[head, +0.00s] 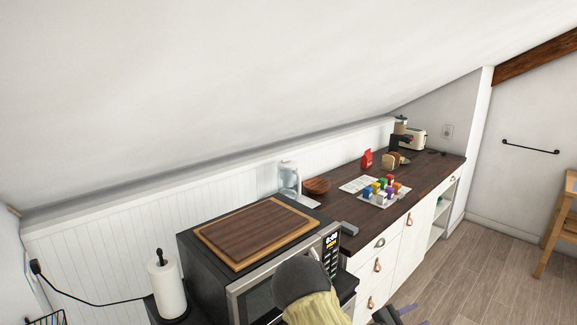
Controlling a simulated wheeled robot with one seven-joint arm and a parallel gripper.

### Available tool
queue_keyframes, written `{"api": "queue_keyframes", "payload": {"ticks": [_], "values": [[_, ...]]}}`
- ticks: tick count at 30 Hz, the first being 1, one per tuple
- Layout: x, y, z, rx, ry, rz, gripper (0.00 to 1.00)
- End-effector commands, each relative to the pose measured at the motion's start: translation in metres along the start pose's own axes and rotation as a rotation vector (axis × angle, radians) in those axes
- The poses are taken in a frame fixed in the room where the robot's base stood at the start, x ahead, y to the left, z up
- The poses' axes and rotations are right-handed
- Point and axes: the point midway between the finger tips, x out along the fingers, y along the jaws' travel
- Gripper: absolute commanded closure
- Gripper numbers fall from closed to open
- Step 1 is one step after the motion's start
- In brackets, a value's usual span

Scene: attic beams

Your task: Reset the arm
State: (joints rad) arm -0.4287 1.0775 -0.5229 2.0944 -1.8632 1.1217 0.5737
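My arm shows at the bottom edge of the head view, in front of the microwave (262,290). A dark grey rounded part and a yellowish part of it cover some of the microwave's front. Part of what looks like my gripper (398,314) shows at the bottom edge, right of the arm, in front of the white drawers (372,278). Most of it is cut off by the frame, so I cannot tell if its fingers are open or shut. I see nothing held in the visible part.
A cutting board (258,232) lies on the microwave. A paper towel roll (168,287) stands left of it. Open floor (470,270) lies right.

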Motion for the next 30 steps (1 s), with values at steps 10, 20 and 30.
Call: {"api": "queue_keyframes", "payload": {"ticks": [10,20,30], "values": [[-0.054,-0.102,0.046,0.325,0.121,-0.679,0.64],[-0.150,-0.125,0.057,0.709,0.358,-1.155,0.64],[-0.231,-0.089,0.079,1.190,0.620,-1.432,0.64]]}}
